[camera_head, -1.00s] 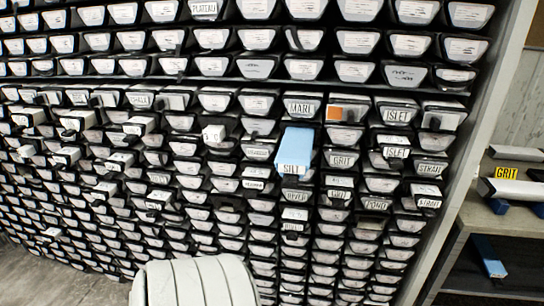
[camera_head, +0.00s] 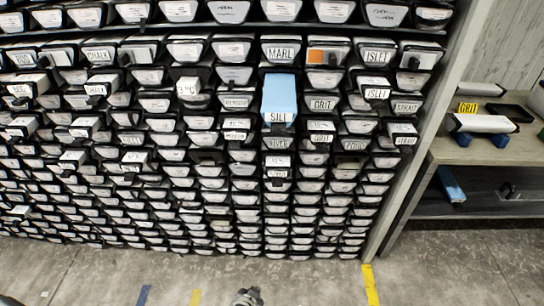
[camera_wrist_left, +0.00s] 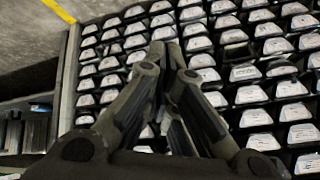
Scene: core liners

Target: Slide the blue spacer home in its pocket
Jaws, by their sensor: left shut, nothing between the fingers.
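The blue spacer (camera_head: 280,95) is a light blue block in a pocket of the rack, right of the middle in the head view. It sticks out well beyond its neighbours, with a label reading about "SILT" on or under its front end. My left gripper (camera_wrist_left: 167,48) shows in the left wrist view with its dark fingers together and nothing between them. It is apart from the spacer, which I cannot make out in that view.
The rack (camera_head: 180,130) is full of labelled white-fronted liners, several sticking out. An orange piece (camera_head: 322,57) sits up and right of the spacer. At right, a shelf (camera_head: 470,151) holds a "GRIT" liner (camera_head: 483,123); another blue piece (camera_head: 451,185) lies below.

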